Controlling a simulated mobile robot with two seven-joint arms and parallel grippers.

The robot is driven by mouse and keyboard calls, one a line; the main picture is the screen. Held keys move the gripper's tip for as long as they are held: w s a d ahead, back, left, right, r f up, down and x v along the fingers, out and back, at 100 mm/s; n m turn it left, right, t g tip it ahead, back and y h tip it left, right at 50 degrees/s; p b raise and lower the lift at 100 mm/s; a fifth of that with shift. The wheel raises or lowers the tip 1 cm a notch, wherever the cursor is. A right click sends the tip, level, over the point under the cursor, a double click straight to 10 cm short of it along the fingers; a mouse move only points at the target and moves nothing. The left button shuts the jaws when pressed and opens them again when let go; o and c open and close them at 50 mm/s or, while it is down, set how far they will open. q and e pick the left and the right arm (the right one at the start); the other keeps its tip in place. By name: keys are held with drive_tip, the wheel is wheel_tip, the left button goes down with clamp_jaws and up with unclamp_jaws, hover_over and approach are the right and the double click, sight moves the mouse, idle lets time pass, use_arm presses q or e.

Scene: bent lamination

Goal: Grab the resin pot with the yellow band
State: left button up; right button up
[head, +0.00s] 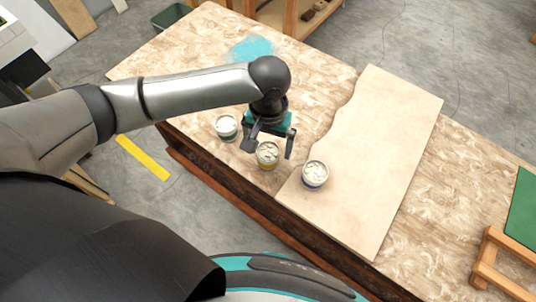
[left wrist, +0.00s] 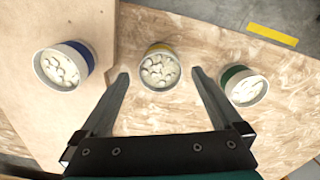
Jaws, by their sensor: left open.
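The resin pot with the yellow band (head: 267,155) stands upright on the table, in the middle of three pots. In the left wrist view the yellow-banded pot (left wrist: 160,68) lies just beyond the fingertips, midway between them. My left gripper (head: 268,147) is open and empty above this pot, with a finger to either side of it in the picture; the left wrist view shows the open gripper (left wrist: 158,76) too. A green-banded pot (head: 227,127) stands to its left, and a blue-banded pot (head: 315,174) to its right. My right gripper is in neither view.
The blue-banded pot stands on a pale wavy-edged board (head: 380,150) lying on the patterned table (head: 190,55). A cyan stain (head: 250,48) marks the tabletop. A green panel (head: 524,215) and a wooden frame (head: 492,262) are at the far right. The table's front edge is close to the pots.

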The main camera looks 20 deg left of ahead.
sight(268, 150)
use_arm(q)
wheel_tip(268, 150, down, 4)
drive_tip(key=shift+s+f+b, duration=0.15)
drive_tip(key=shift+f+b, duration=0.1)
drive_tip(key=shift+b, duration=0.35)
drive_tip(key=shift+c, duration=0.2)
drive_tip(key=c, duration=1.4)
drive_tip(key=shift+r, duration=0.1)
